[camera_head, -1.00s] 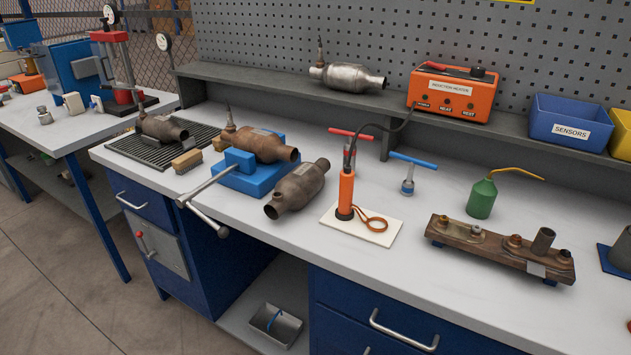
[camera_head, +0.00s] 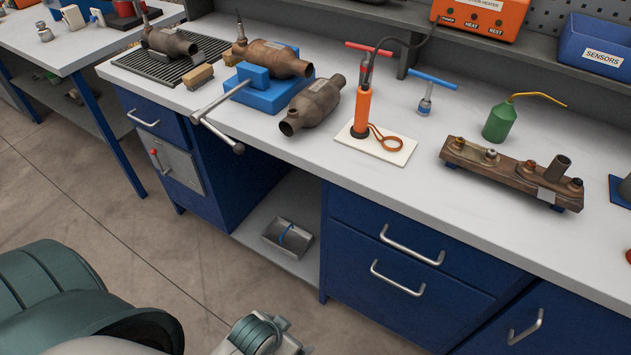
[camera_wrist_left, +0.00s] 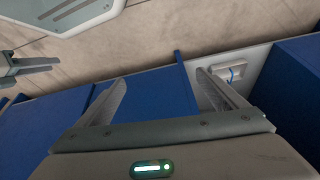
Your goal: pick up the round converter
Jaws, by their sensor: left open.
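Three brown, weathered converters are on the white bench in the head view. One lies loose on the bench top (camera_head: 312,103), one sits on the blue vise (camera_head: 277,60), and one with a probe lies on the dark grate (camera_head: 168,41). All have rounded bodies; I cannot tell for sure which is the round one. My left gripper (camera_wrist_left: 162,88) is open and empty in the left wrist view, over the floor and blue cabinet fronts, apart from the converters. Its fingertips do not show in the head view. Part of my right gripper (camera_wrist_left: 30,66) seems to show at the wrist view's left.
The vise handle (camera_head: 215,130) juts past the bench front. Right of the loose converter are an orange-handled coil tool (camera_head: 362,112), a green oil can (camera_head: 499,122) and a brown manifold (camera_head: 510,172). A metal tray (camera_head: 287,238) sits on the low shelf.

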